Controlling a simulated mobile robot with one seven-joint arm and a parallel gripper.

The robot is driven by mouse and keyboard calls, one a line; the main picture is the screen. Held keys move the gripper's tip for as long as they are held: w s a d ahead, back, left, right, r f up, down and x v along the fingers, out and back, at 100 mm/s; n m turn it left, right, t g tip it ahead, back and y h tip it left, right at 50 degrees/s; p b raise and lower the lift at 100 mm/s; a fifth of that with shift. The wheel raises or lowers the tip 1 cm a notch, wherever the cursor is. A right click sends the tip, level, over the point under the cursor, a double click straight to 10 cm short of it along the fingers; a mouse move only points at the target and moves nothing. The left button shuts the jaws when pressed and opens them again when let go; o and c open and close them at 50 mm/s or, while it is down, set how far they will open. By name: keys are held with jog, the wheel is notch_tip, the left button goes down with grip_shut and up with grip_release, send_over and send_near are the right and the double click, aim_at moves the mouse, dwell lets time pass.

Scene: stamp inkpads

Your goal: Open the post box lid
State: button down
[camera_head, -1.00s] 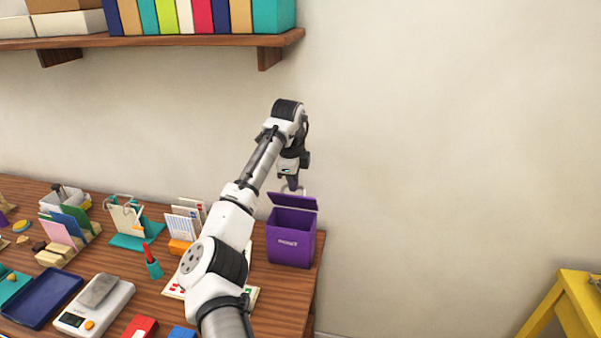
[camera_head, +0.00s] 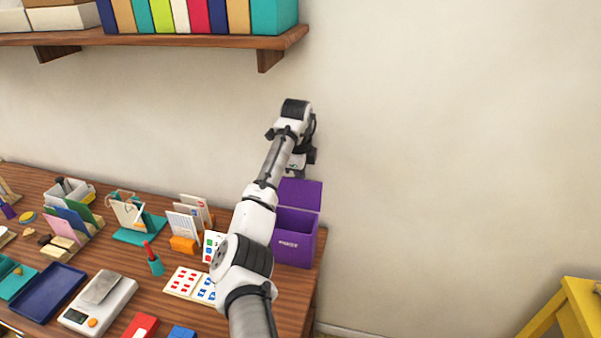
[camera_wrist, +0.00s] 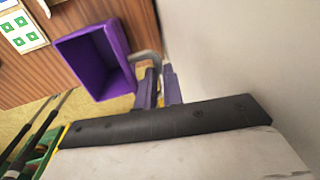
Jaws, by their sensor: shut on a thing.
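The purple post box (camera_head: 294,246) stands at the right end of the wooden table. Its purple lid (camera_head: 302,194) is raised, about upright at the back, and the box's inside shows. My gripper (camera_head: 298,172) is at the lid's upper left edge, partly hidden by my own arm. In the wrist view the open box (camera_wrist: 92,62) is at upper left. There my gripper (camera_wrist: 160,76) is shut on the grey lid handle (camera_wrist: 147,56). How much of the lid shows beside the fingers I cannot tell.
Stamp sheets (camera_head: 190,284), a letter rack (camera_head: 187,225) and a scale (camera_head: 98,303) lie left of the box. A shelf (camera_head: 150,38) with books hangs above left. A yellow stool (camera_head: 575,310) stands at right. The wall right of the box is bare.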

jog(key=shift+w+r, duration=0.1)
jog(key=shift+r, duration=0.2)
jog(key=c, duration=1.9)
grip_release()
jog(key=o, duration=0.4)
jog(key=shift+f, duration=0.1)
jog(key=r+b, duration=0.1)
jog(key=r, duration=0.3)
jog(key=s+r+b, duration=0.1)
jog(key=r, duration=0.3)
jog(key=s+r+b, duration=0.1)
jog(key=r, duration=0.3)
jog(key=shift+s+a, duration=0.2)
jog(key=shift+f, duration=0.1)
